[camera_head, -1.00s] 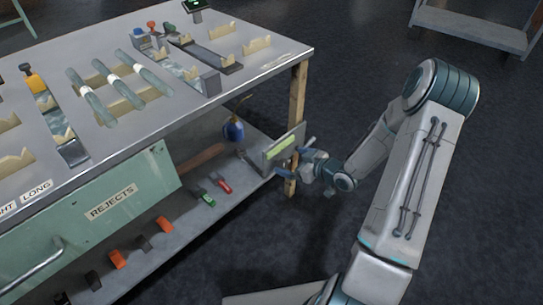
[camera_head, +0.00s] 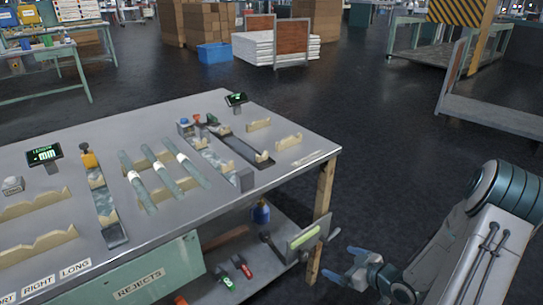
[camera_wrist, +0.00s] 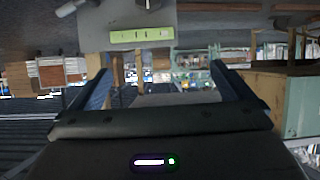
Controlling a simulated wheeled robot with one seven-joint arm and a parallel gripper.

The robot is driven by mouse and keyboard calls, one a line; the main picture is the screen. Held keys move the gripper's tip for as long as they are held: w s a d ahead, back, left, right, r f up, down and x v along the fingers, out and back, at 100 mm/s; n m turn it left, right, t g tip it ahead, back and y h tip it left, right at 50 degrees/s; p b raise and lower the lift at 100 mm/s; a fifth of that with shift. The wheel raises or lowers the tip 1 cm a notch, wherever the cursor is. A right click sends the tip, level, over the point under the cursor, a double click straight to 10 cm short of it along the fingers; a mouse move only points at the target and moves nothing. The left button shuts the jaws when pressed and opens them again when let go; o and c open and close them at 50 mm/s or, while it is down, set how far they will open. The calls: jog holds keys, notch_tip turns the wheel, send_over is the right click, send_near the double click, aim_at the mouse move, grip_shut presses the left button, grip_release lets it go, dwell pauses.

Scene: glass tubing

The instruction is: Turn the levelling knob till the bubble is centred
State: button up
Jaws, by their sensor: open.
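The level plate (camera_head: 297,252) is a grey panel at the right front corner of the bench, below the top. Its yellow-green vial (camera_head: 303,237) shows there and also near the top of the wrist view (camera_wrist: 141,35). Dark marks cross the vial; I cannot tell where the bubble sits. A small grey knob or handle (camera_head: 334,233) sticks out at the plate's right side. In the wrist view a dark knob (camera_wrist: 148,4) is cut off by the top edge above the vial. My gripper (camera_head: 344,264) is open and empty, right of the plate and apart from it.
The bench top (camera_head: 285,185) carries glass tubes on wooden rests. A wooden leg (camera_head: 321,205) stands close to the plate. Tools and a blue bottle (camera_head: 261,213) sit on the lower shelf.

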jog(key=s+d+r+m+g+h+p, duration=0.15)
jog(key=r+h+p, duration=0.4)
jog(key=r, duration=0.75)
jog(key=d+r+m+g+h+p, duration=0.2)
jog(key=r+h+p, duration=0.3)
jog(key=r, duration=0.7)
jog(key=s+a+r+m+g+y+p, duration=0.1)
jog(key=s+a+r+p, duration=0.3)
jog(key=s+r, duration=0.5)
jog(key=s+a+r+m+g+y+p, duration=0.2)
jog(key=s+a+r+p, duration=0.3)
jog(key=s+a+r, duration=0.3)
notch_tip(320, 180, up, 3)
jog(key=shift+s+a+r+m+g+p, duration=0.1)
jog(key=shift+s+a+m+g+p, duration=0.3)
jog(key=shift+m, duration=0.35)
jog(key=shift+d, duration=0.1)
